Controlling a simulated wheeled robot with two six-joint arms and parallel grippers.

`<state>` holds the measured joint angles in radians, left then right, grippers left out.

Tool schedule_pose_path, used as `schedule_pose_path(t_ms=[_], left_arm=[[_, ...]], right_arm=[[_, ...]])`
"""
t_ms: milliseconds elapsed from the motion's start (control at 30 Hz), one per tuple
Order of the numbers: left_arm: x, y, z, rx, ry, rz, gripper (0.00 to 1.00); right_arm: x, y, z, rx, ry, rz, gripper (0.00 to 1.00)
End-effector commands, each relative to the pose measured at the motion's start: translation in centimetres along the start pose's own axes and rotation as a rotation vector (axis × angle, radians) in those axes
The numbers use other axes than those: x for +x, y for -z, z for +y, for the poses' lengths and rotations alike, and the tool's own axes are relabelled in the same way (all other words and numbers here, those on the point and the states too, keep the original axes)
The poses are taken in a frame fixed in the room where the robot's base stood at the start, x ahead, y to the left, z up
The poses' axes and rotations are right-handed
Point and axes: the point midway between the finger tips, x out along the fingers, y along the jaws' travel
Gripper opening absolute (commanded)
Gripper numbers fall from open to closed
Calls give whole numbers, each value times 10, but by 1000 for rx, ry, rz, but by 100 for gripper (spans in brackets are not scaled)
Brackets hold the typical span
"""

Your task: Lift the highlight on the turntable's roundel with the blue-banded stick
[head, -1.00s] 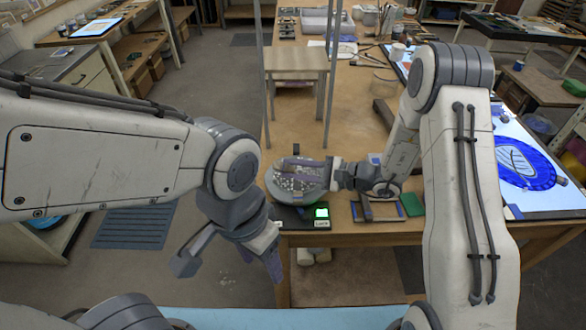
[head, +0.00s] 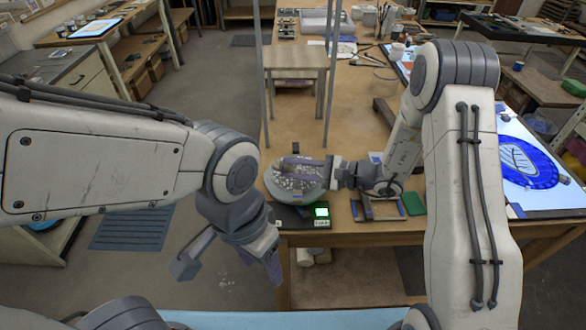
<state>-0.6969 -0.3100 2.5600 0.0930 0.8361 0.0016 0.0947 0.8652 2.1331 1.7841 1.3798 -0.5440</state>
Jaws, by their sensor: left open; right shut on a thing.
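The turntable (head: 273,187) stands near the table's front left corner, with the pale, speckled roundel (head: 293,182) on it. My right gripper (head: 293,166) reaches in from the right, low over the roundel, and hides part of it. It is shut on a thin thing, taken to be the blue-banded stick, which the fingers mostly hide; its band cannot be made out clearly. Whether its tip touches the roundel cannot be told. My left gripper (head: 228,265) is open and empty, pointing down in front of the table, over the floor.
A small box with a lit green display (head: 321,212) sits just in front of the turntable. A rest (head: 378,209) and a green block (head: 412,203) lie to its right. A light panel with a blue leaf piece (head: 530,163) is at far right. A small stand (head: 296,58) rises behind.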

Motion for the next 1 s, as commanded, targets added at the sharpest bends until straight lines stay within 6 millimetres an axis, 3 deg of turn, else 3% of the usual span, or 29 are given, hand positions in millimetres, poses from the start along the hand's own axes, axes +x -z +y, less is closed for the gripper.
schedule_pose_path(t_ms=[1000], left_arm=[[8,0,-1,0,0,0,62]], right_arm=[[1,4,4,1,0,0,0]])
